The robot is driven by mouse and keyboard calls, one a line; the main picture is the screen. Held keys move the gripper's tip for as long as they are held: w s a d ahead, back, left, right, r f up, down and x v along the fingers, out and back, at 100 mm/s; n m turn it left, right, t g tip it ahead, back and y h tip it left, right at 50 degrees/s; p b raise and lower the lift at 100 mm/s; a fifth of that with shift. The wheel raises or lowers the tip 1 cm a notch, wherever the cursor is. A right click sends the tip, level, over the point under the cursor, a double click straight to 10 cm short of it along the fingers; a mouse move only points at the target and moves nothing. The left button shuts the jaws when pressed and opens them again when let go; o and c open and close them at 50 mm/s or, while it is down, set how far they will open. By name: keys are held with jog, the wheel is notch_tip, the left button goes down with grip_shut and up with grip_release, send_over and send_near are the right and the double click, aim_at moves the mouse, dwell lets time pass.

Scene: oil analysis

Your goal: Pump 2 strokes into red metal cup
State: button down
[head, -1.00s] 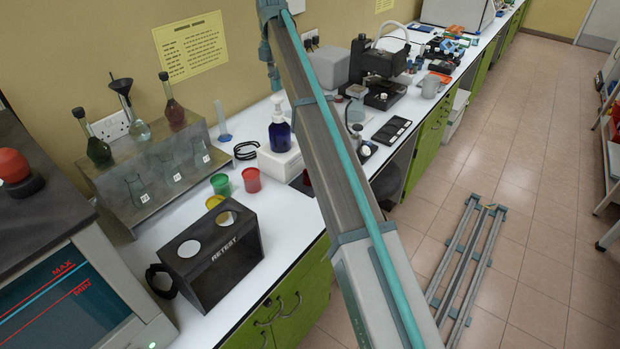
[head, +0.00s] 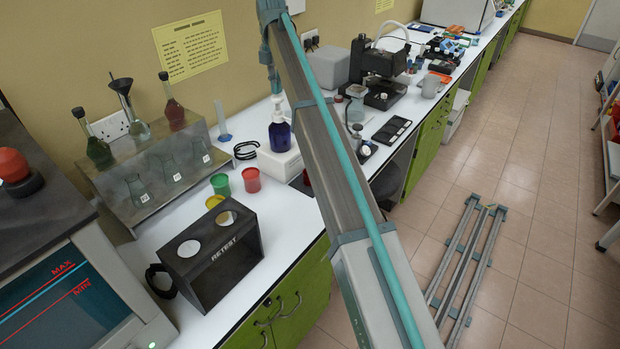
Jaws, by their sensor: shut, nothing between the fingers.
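A dark blue bottle (head: 280,136) with a white pump head (head: 277,106) stands upright on a white box-like unit (head: 279,163) by the wall. My gripper (head: 276,91) is shut and empty, pointing down right at the top of the pump head; I cannot tell whether it touches. A small dark red object (head: 306,178), perhaps the red metal cup, shows beside the white unit, mostly hidden by my arm. A brighter red cup (head: 251,180) stands on the white bench left of the unit; its material is unclear.
A green cup (head: 220,184) and a yellow cup (head: 214,201) stand near the red cup. The black RETEST box (head: 212,259) is in front. A flask rack (head: 150,185) lines the wall. A microscope-like device (head: 380,75) stands beyond my arm.

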aim_at(277, 96)
jog(key=shift+s+f, duration=0.1)
jog(key=shift+f, duration=1.7)
jog(key=shift+r, duration=0.15)
jog(key=shift+r+p, duration=1.05)
jog(key=shift+r, duration=1.05)
jog(key=shift+f, duration=0.3)
jog(key=shift+f+b, duration=0.35)
jog(key=shift+f, duration=1.55)
jog(key=shift+r+p, duration=1.15)
jog(key=shift+r, duration=1.05)
